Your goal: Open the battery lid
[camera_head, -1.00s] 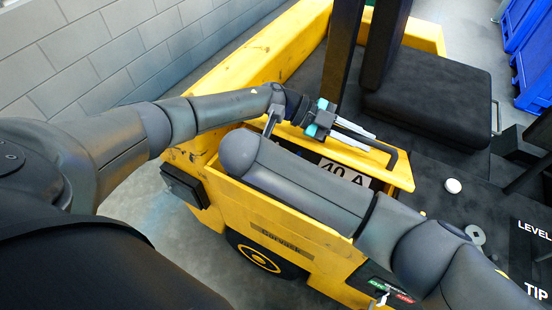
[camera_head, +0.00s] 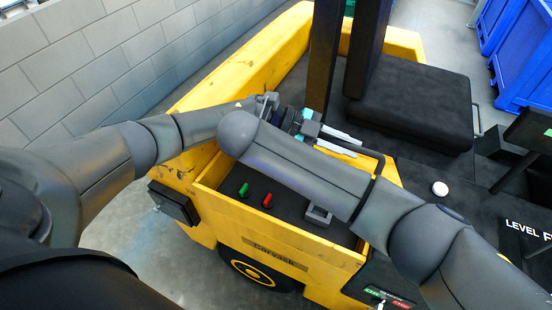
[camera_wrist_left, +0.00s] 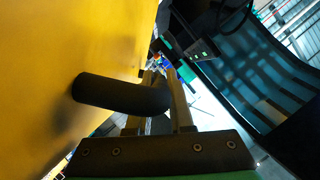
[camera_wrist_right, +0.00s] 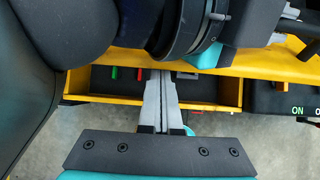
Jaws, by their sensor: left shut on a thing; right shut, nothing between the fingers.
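The yellow battery lid (camera_wrist_left: 85,40) fills the left of the left wrist view, with a black bar handle (camera_wrist_left: 115,93) standing out from it. My left gripper (camera_head: 345,143) is shut on this handle; its fingers also show around the handle in the left wrist view (camera_wrist_left: 158,95). In the head view the lid is raised at the far side of the open battery compartment (camera_head: 225,203), mostly behind my right arm. A green connector (camera_head: 244,189) and a red connector (camera_head: 267,200) show inside. My right gripper (camera_wrist_right: 160,76) is shut and empty over the compartment, hidden in the head view.
A grey bracket (camera_head: 318,214) sits in the compartment. The black seat (camera_head: 415,105) and dark posts stand behind. A white knob (camera_head: 440,188) is on the right deck. Blue crates (camera_head: 525,65) stand at far right. My right forearm crosses close in front of the left gripper.

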